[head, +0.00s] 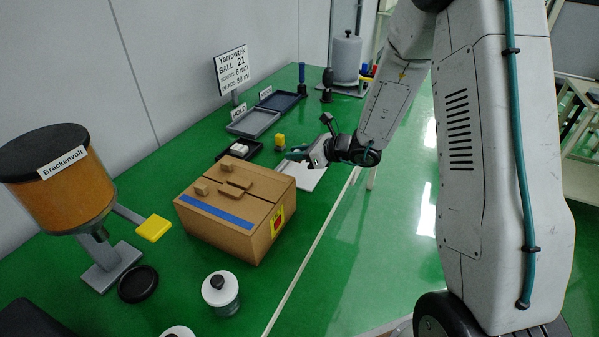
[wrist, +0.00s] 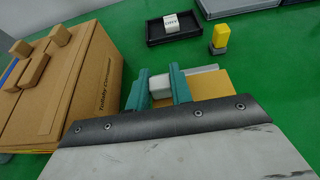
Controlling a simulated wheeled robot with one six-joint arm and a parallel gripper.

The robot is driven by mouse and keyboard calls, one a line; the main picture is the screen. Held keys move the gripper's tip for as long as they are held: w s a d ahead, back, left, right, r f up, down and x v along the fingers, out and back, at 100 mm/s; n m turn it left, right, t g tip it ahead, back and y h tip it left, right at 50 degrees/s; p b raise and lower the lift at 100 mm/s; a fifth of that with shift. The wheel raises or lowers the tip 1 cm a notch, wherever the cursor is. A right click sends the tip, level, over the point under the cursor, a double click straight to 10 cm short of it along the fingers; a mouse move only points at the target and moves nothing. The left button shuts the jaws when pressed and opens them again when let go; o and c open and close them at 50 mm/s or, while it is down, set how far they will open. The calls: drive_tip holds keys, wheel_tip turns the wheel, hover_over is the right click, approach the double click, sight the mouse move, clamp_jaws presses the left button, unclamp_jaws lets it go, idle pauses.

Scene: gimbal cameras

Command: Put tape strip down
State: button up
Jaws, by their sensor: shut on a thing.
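A blue tape strip (head: 217,212) lies flat across the top of a closed cardboard box (head: 225,238) in the head view. My gripper (head: 298,154) is beyond the box's far right corner, apart from the strip. In the wrist view its teal fingers (wrist: 160,86) are shut on a small whitish block (wrist: 160,90). I cannot tell whether tape is attached to this block.
A white board (head: 306,176) lies below my gripper. A black tray (wrist: 171,28) with a white block and a yellow-topped piece (wrist: 221,36) stand beyond. A hopper (head: 68,190), yellow paddle (head: 154,228) and white-lidded jar (head: 221,293) are near the box. Green table is clear to its right.

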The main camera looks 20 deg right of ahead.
sight(297, 178)
drive_tip(key=shift+d+f, duration=0.1)
drive_tip(key=shift+f, duration=3.4)
drive_tip(key=shift+f, duration=0.15)
drive_tip(key=o, duration=0.9)
